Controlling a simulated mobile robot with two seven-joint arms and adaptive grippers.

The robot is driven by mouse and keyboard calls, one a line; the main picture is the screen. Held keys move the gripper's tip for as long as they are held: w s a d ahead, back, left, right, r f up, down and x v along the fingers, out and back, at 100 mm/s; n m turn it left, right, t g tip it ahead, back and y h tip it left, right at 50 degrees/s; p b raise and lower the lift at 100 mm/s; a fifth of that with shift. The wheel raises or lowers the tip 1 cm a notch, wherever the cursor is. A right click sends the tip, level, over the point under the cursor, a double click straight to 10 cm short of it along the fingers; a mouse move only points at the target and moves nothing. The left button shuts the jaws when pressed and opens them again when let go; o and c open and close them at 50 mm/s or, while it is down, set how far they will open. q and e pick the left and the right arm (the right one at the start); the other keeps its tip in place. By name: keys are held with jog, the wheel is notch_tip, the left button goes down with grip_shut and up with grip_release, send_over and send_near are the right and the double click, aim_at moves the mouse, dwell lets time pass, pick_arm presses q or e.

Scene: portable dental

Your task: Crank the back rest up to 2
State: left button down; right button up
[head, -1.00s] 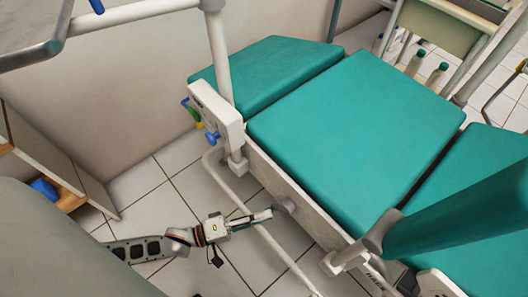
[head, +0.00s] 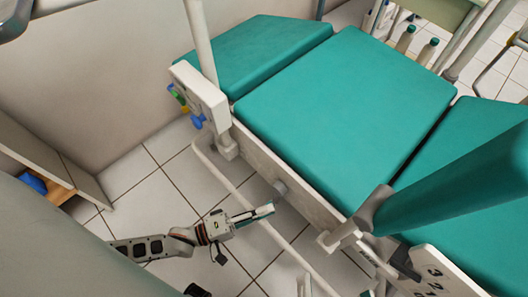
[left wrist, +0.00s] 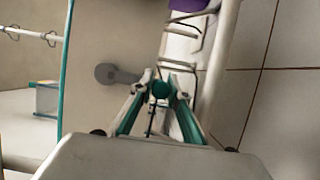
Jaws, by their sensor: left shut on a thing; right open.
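The teal-padded dental chair (head: 345,100) fills the middle and right of the head view. My left gripper (head: 265,209) is low beside the chair's near side rail. In the left wrist view its fingers (left wrist: 160,90) are closed around a small dark teal round piece (left wrist: 161,89), which looks like a crank grip. A grey round hub (head: 279,187) sits on the chair's side just beyond the fingertips. A white plate with black numbers (head: 440,278), a 3 and a 2 among them, shows at the lower right. My right gripper is not in view.
A white tube (head: 232,185) runs along the floor side of the chair, close to my left gripper. A white control box (head: 200,95) with coloured knobs is at the chair's left end. A shelf (head: 45,165) stands at left. Tiled floor lies between.

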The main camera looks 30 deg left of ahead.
pick_arm(q)
jog(key=shift+s+f, duration=0.15)
jog(key=c, duration=1.9)
grip_release()
jog(key=shift+r, duration=0.2)
